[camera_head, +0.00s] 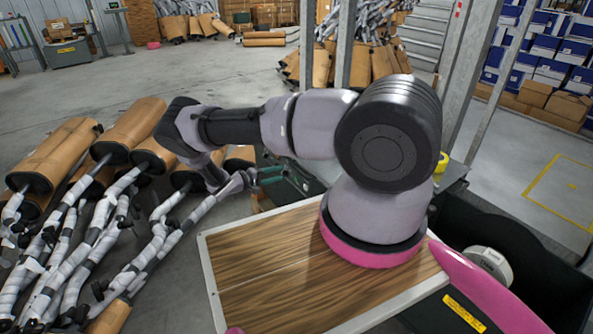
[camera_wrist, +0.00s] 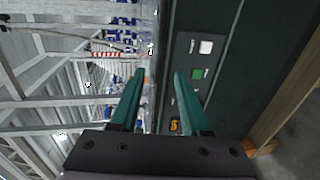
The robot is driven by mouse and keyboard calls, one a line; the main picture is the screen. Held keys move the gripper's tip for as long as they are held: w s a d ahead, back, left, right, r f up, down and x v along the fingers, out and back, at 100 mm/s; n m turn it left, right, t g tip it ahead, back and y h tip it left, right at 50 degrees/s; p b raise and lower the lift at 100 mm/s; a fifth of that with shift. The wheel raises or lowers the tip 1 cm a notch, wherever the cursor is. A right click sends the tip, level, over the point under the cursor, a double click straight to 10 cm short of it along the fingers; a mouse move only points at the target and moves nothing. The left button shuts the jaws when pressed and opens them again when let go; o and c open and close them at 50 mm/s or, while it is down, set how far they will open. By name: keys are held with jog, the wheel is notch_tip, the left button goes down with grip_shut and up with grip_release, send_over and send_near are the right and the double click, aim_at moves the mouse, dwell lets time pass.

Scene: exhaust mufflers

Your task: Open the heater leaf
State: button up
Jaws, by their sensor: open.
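My gripper (camera_head: 272,176) is stretched out past the far edge of my wooden top in the head view. In the wrist view my gripper (camera_wrist: 161,75) shows two teal fingers, apart, with nothing between them. A dark cabinet face (camera_wrist: 235,45) fills the right of the wrist view, with a control panel carrying a white button, a green button and a yellow-orange switch. The right finger overlaps the panel's edge; I cannot tell whether it touches. A dark cabinet (camera_head: 303,183) shows partly behind my arm in the head view. I cannot make out which part is the heater leaf.
Cardboard-wrapped mufflers with grey pipes (camera_head: 125,215) lie heaped on the left, close beside my gripper. More mufflers (camera_head: 375,65) are piled behind metal posts. A wooden beam (camera_wrist: 285,95) runs along the right of the wrist view. The grey floor (camera_head: 190,85) is open farther back.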

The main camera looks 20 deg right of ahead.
aim_at(296, 168)
jog(key=x, duration=1)
grip_shut()
dwell(1.2)
